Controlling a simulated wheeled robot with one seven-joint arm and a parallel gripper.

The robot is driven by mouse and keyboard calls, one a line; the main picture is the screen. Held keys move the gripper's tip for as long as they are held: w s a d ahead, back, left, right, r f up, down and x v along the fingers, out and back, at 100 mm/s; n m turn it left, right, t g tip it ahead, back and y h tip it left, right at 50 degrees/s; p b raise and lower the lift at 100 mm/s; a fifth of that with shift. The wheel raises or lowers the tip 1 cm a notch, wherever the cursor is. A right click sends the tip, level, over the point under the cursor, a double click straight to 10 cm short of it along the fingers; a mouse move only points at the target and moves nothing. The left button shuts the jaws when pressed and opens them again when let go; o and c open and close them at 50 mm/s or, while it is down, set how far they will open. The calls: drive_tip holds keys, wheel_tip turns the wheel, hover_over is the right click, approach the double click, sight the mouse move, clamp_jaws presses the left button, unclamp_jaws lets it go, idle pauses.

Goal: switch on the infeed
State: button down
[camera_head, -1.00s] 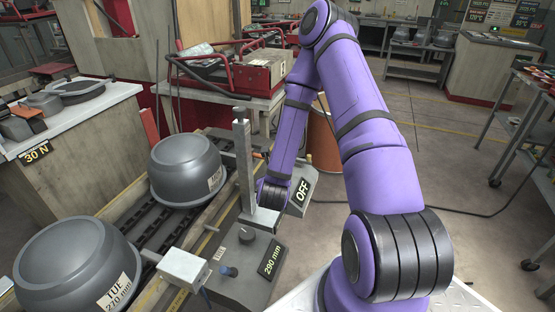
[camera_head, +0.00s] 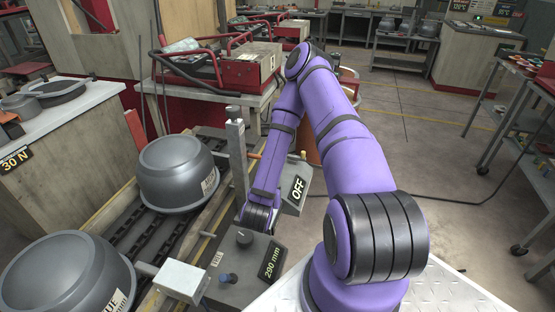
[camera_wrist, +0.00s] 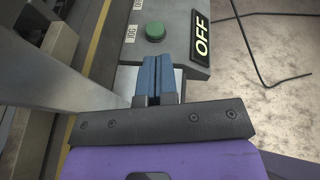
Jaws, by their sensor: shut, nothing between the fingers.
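A grey control box (camera_head: 293,208) stands beyond the arm, with a display reading OFF (camera_head: 298,188). In the wrist view the box shows a round green button (camera_wrist: 155,32) on its top face, beside a label reading JOG (camera_wrist: 130,34). The OFF display also shows there (camera_wrist: 202,34). My gripper (camera_wrist: 158,60) has its two blue fingers shut together and empty. Its tips appear just short of the green button in the picture; whether they touch it I cannot tell. In the head view my arm hides the fingers and the button.
A nearer panel (camera_head: 235,285) carries knobs and a 290 mm display. A grey post (camera_head: 236,150) rises beside my wrist. Two dark pots (camera_head: 177,170) (camera_head: 70,285) sit on the conveyor at left. Floor at right is open.

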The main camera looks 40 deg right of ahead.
drive_tip(key=x, duration=2)
drive_tip(key=shift+d, duration=0.2)
drive_tip(key=shift+w+d+r, duration=0.6)
drive_tip(key=shift+w+d, duration=0.15)
drive_tip(key=shift+w+d+r, duration=0.25)
drive_tip(key=shift+w+d, duration=0.2)
drive_tip(key=shift+d+r, duration=0.1)
drive_tip(key=shift+w+d+r+y, duration=0.15)
drive_tip(key=shift+y, duration=0.15)
